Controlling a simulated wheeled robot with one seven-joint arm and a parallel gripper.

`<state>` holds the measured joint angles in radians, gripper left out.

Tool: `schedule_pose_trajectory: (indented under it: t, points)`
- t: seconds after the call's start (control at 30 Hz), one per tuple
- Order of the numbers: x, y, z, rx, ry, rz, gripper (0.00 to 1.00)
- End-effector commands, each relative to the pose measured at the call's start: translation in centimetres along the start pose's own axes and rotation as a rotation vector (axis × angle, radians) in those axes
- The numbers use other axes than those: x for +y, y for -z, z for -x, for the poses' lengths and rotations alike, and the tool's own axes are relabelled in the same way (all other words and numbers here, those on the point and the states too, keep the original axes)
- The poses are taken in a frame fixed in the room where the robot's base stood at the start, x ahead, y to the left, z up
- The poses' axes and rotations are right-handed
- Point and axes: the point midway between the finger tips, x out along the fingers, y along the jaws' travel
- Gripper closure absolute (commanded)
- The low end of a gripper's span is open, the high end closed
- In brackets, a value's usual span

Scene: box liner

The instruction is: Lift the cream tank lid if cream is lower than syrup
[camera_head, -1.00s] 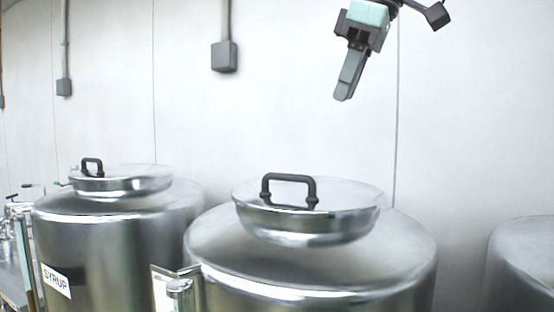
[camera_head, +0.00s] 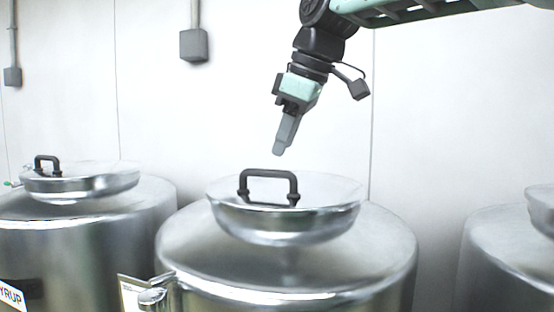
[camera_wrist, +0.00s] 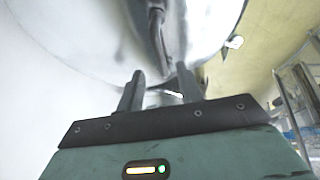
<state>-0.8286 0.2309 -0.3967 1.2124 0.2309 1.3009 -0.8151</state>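A steel tank (camera_head: 290,275) stands in the middle of the head view. Its domed lid (camera_head: 285,228) has a black bar handle (camera_head: 268,174) and sits on the tank top. A second tank, marked with a partly cut-off SYRUP label (camera_head: 12,296), stands at left with its own handled lid (camera_head: 80,185). No cream label is readable. My gripper (camera_head: 279,152) hangs just above the middle lid's handle, apart from it. In the wrist view, my gripper's two fingers (camera_wrist: 160,88) are spread and empty, with the handle (camera_wrist: 158,35) beyond them.
A third tank (camera_head: 510,255) is partly in view at right. A gauge tube with a metal fitting (camera_head: 155,297) is fixed to the middle tank's left side; its level is not readable. A grey box (camera_head: 194,45) hangs on the white wall behind.

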Motion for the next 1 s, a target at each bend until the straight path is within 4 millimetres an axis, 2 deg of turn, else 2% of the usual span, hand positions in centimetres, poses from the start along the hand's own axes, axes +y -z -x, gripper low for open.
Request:
schedule_pose_trajectory:
  t: [0.1,0.3,0.67,0.7,0.8,0.83,1.0]
  points:
    - [0.0,0.0,-2.1,-0.003,0.002,0.001,0.64]
    - [0.0,0.0,-4.3,-0.002,0.001,0.0,0.64]
    - [0.0,0.0,-5.1,0.0,0.0,0.0,0.64]
    - [0.0,0.0,-5.1,0.0,0.0,0.0,0.67]
    - [0.0,0.0,-5.1,0.0,0.0,0.0,0.94]
    - [0.0,0.0,-5.1,0.0,0.0,0.0,1.0]
    - [0.0,0.0,-5.0,0.0,0.0,0.001,1.0]
